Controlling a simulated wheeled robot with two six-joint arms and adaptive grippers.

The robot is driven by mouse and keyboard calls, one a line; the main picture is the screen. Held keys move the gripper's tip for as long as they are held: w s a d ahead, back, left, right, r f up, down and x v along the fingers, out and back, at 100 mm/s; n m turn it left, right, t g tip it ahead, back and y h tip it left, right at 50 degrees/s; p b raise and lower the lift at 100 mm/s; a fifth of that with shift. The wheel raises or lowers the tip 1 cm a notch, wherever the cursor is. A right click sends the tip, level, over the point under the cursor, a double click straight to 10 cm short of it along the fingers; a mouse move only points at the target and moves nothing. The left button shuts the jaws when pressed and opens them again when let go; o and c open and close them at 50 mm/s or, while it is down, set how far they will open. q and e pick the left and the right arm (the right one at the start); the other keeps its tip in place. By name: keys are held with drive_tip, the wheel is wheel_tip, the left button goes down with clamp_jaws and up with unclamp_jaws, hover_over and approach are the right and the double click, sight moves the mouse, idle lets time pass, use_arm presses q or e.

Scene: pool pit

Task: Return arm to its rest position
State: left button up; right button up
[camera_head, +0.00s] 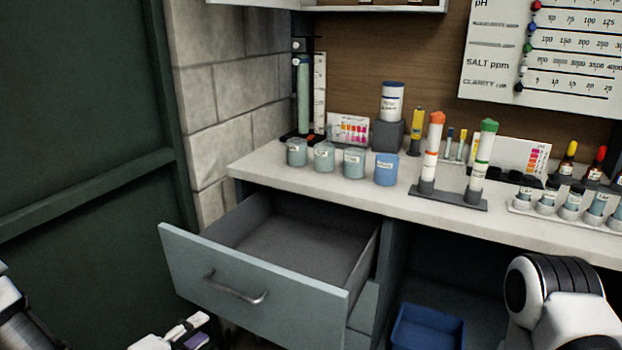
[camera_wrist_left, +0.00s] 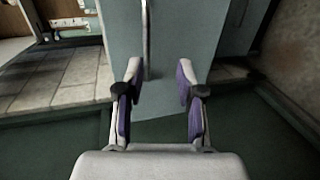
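My left gripper (camera_head: 190,329) shows at the bottom edge of the head view, below and in front of the open drawer (camera_head: 190,258). In the left wrist view my left gripper (camera_wrist_left: 158,76) has its two purple-padded fingers apart, with nothing between them. The drawer's blue-grey front (camera_wrist_left: 168,50) and its metal handle (camera_wrist_left: 146,38) lie beyond the fingertips, apart from them. In the head view the handle (camera_head: 236,291) is free. The drawer is pulled out and its visible floor is empty. My right arm (camera_head: 565,310) shows at the lower right; its gripper is out of view.
The counter (camera_head: 350,190) above the drawer carries several jars, a rack of orange- and green-capped tubes (camera_head: 450,196) and small bottles. A blue bin (camera_head: 428,327) stands below it, right of the drawer. A dark green wall (camera_head: 80,120) closes the left side.

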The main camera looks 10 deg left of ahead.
use_arm(q)
drive_tip(key=s+d+f+m+g+y+p, duration=0.1)
drive_tip(key=s+d+f+m+g+p, duration=0.35)
drive_tip(key=s+f+g+p, duration=0.45)
drive_tip(key=s+a+f+m+g+y, duration=0.1)
drive_tip(key=s+f+m+g+y, duration=0.1)
drive_tip(key=s, duration=0.4)
drive_tip(key=s+a+f+m+g+y, duration=0.1)
drive_tip(key=s+f+m+g+y, duration=0.1)
drive_tip(key=s+m, duration=0.5)
drive_tip(key=shift+s+a+f+g, duration=0.25)
drive_tip(key=shift+a+f+g, duration=0.2)
drive_tip(key=shift+f, duration=0.5)
